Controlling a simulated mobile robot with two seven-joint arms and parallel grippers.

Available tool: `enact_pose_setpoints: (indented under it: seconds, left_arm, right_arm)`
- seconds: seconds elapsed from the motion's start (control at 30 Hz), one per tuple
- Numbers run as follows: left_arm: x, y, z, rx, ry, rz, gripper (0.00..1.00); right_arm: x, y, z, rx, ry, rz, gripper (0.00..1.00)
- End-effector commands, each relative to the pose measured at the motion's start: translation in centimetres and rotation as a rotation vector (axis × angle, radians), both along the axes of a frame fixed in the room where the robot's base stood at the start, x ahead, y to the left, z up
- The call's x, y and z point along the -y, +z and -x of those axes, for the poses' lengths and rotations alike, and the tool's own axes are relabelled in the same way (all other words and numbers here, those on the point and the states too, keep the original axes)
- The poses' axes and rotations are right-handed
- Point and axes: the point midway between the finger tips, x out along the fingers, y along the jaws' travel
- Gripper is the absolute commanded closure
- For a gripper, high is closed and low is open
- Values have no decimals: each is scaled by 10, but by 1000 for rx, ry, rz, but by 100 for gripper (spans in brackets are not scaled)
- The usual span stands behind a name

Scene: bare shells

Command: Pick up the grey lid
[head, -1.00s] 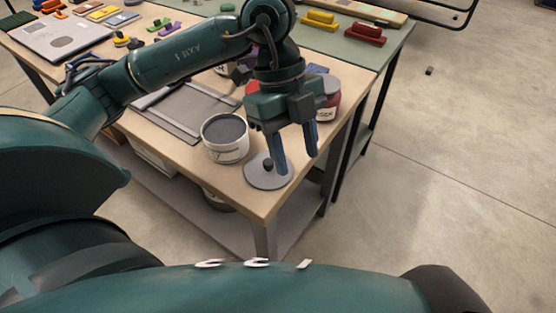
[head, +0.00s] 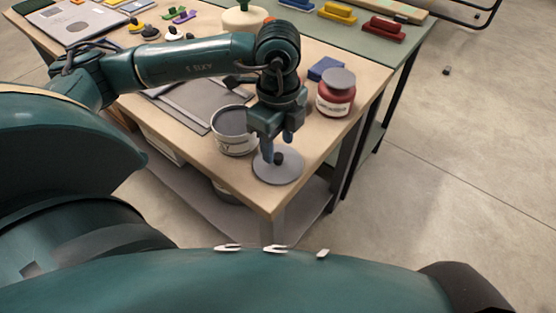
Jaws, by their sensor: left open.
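The grey lid (head: 279,171) is a flat round disc with a dark knob (head: 278,158) at its middle. It lies on the wooden table (head: 186,157) near the front corner. My left gripper (head: 278,151) points down over the lid, with its blue fingers open and close to the knob. I cannot tell whether a finger touches the knob. My right gripper is not in view.
An open pot of grey paint (head: 233,143) stands just left of the lid. A red jar with a grey lid (head: 336,95) and a blue block (head: 325,68) stand behind to the right. Grey flat panels (head: 187,104) lie at the left.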

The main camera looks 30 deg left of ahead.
Motion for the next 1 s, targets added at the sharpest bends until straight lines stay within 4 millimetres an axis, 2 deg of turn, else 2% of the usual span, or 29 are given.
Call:
enact_pose_setpoints:
  seconds: [0.1,0.2,0.47,1.0]
  left_arm:
    - [-2,-19,-1,-3,0,0,53]
    - [-1,-28,-1,-2,-1,0,53]
    - [-1,-32,-1,1,-1,1,53]
    - [-1,-31,-1,0,-1,1,96]
  right_arm:
    - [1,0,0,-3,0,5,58]
    - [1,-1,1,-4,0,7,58]
    - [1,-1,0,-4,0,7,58]
    - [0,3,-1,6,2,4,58]
